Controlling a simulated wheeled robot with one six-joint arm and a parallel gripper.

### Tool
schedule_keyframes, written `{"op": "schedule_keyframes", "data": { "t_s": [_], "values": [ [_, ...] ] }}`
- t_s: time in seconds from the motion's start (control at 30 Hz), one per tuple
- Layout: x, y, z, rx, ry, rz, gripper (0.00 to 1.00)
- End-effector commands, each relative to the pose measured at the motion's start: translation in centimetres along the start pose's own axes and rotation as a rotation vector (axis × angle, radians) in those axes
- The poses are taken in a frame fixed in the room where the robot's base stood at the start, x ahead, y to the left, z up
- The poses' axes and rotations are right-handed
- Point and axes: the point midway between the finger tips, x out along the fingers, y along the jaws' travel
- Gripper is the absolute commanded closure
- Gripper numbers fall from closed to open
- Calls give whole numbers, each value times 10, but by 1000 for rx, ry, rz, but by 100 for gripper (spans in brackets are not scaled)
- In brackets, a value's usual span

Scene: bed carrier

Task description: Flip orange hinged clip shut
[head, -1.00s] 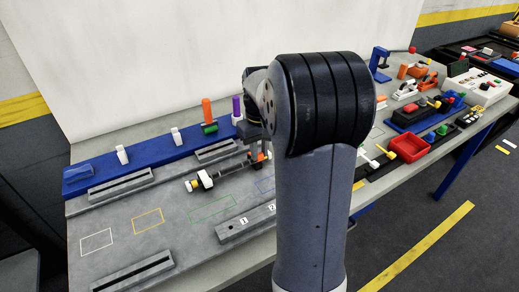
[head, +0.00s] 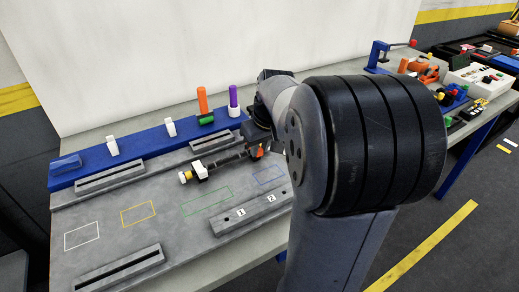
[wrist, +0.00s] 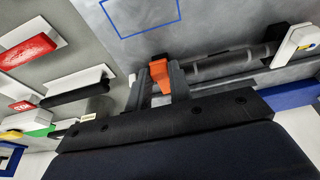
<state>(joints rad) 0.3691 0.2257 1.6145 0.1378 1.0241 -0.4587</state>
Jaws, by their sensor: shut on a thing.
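The orange hinged clip (wrist: 159,73) shows in the wrist view between the two fingers of my gripper (wrist: 161,80). My gripper is shut on it, at the end of a dark grey rod (wrist: 222,64). In the head view a small bit of orange clip (head: 258,152) shows beside my gripper (head: 257,143), at the rod's right end. The rod (head: 232,162) lies along the grey board, with a white block (head: 201,171) at its other end. My arm hides part of the area, and I cannot tell the angle of the clip's flap.
A blue rail (head: 140,152) with white clips, an orange cylinder (head: 202,100) and a purple cylinder (head: 233,96) stands behind the rod. Grey slotted bars (head: 118,270) lie on the board. In the wrist view, red and white parts (wrist: 28,50) lie at left.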

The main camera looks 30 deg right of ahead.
Motion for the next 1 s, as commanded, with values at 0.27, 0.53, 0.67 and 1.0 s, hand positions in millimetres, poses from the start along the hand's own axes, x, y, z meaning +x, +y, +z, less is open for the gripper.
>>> {"op": "schedule_keyframes", "data": {
  "t_s": [0.27, 0.53, 0.67, 1.0],
  "values": [
    [0, 0, 0, 0, 0, -1, 100],
    [0, 0, 0, 0, -1, -1, 59],
    [0, 0, 0, 0, -1, -1, 58],
    [-27, 0, -1, 1, 3, 2, 58]
  ]
}}
